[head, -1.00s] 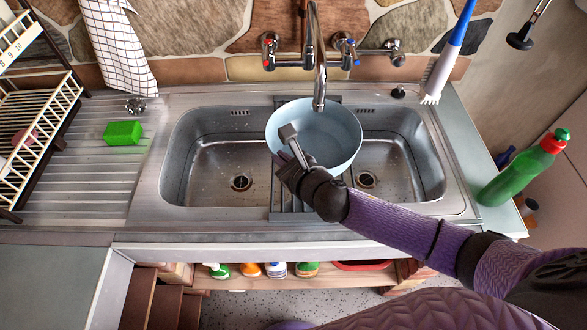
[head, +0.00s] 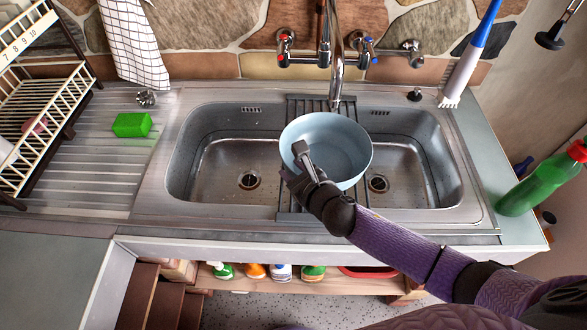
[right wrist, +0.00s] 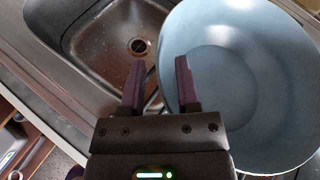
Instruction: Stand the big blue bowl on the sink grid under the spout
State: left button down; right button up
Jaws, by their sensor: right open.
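The big blue bowl (head: 340,140) is upright over the middle of the double sink, on or just above the sink grid (head: 293,205); contact is hidden. The grid's bars show behind and in front of the bowl. The spout (head: 336,85) ends above the bowl's back rim in the picture. My right gripper (head: 301,158) is at the bowl's front left rim. In the right wrist view its open fingers (right wrist: 160,82) straddle the rim of the bowl (right wrist: 225,85), one inside and one outside. My left gripper is not in view.
Sink basins lie left (head: 215,165) and right (head: 410,165) of the grid. A green sponge (head: 132,124) and a dish rack (head: 40,110) are on the left drainboard. A green bottle (head: 540,185) and a brush (head: 465,70) stand at the right. Taps (head: 285,45) are behind.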

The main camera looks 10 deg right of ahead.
jog(key=shift+r, duration=0.1)
jog(key=shift+s+r, duration=0.2)
jog(key=p+v, duration=0.2)
jog(key=v, duration=0.9)
jog(key=shift+s+d+p, duration=0.2)
jog(key=shift+s+p, duration=0.1)
jog(key=shift+p, duration=0.05)
